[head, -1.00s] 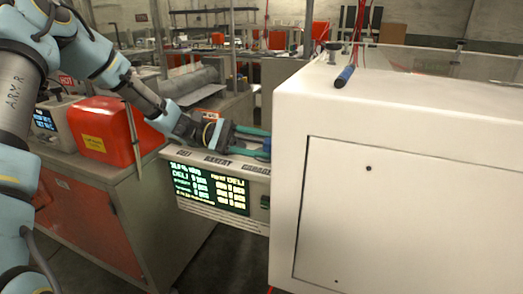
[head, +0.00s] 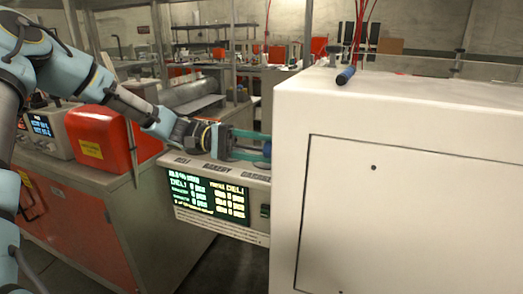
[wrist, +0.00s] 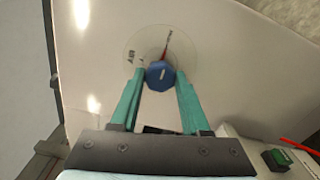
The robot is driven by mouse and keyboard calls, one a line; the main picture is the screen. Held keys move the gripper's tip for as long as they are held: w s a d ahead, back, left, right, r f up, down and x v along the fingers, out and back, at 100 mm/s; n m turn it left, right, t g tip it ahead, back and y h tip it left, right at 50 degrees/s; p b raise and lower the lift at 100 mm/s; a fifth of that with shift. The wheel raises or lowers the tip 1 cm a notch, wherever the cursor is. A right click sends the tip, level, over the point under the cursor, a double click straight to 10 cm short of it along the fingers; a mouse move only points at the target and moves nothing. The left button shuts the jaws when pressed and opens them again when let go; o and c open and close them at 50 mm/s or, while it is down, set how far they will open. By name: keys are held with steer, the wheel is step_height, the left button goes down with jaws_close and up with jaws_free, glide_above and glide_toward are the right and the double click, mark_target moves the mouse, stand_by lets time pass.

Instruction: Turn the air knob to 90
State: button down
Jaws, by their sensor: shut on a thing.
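The blue, many-sided air knob (wrist: 160,75) sits on a clear round dial plate (wrist: 136,50) in the wrist view. A red pointer (wrist: 165,50) shows just above the knob, pointing up and slightly right. Small print on the plate is too blurred to read fully. My gripper (wrist: 160,88) is shut on the knob, with one teal finger on each side. In the head view, my gripper (head: 268,146) reaches the left side of the white cabinet (head: 400,125). Only a bit of the blue knob (head: 267,150) shows there between the fingertips.
A red box (head: 100,138) stands on the bench at left.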

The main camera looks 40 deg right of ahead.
stand_by(0.4)
steer(key=shift+c, duration=1.9)
jaws_free()
steer(key=b+v, duration=0.2)
steer(key=v, duration=0.9)
steer(key=shift+f, duration=0.1)
